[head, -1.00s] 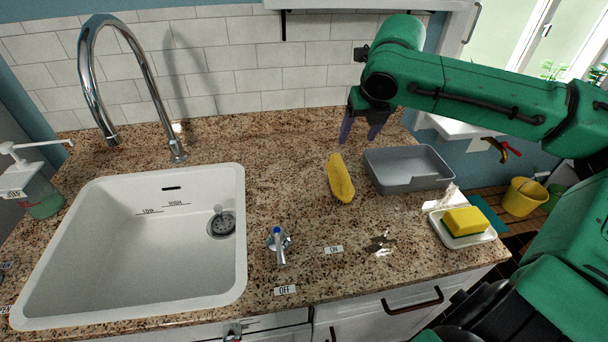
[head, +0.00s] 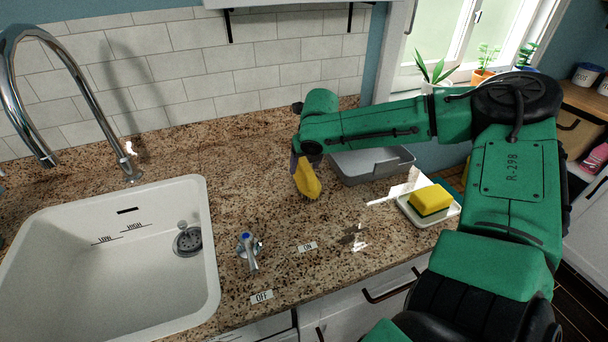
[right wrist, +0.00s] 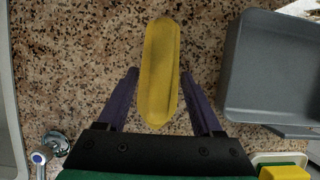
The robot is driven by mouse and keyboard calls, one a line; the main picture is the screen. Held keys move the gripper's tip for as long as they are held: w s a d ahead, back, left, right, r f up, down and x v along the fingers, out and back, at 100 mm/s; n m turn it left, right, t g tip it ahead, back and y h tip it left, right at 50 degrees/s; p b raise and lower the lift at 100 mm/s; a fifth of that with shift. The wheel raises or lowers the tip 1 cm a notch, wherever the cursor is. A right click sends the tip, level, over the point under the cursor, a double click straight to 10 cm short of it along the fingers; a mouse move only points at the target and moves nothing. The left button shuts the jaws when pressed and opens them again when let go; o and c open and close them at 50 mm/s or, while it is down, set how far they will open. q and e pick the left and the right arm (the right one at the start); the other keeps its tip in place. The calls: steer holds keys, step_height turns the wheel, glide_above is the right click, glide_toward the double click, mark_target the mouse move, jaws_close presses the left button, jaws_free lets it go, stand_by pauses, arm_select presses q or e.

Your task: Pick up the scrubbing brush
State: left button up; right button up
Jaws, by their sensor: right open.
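The scrubbing brush, a long yellow thing (head: 307,182), lies on the speckled counter between the sink and the grey tray. In the right wrist view the brush (right wrist: 160,75) runs lengthwise, and its near end lies between the two purple fingers. My right gripper (right wrist: 160,85) is open, with a gap on each side of the brush. In the head view my right gripper (head: 298,172) is at the brush, partly hidden by its own wrist. The brush's bristles are not visible. My left gripper is not in view.
A grey tray (head: 375,170) stands close to the right of the brush. A yellow sponge (head: 429,198) sits on a white dish (head: 415,217). The white sink (head: 110,305) and a blue-marked tap handle (head: 248,250) are to the left. Bare counter lies in front.

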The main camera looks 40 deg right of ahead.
steer(key=shift+w+d+f, duration=0.1)
steer(key=shift+w+f, duration=0.1)
steer(key=shift+f, duration=0.15)
steer(key=shift+s+r, duration=0.1)
jaws_close()
step_height(320, 180, up, 20)
steer(key=p, duration=0.1)
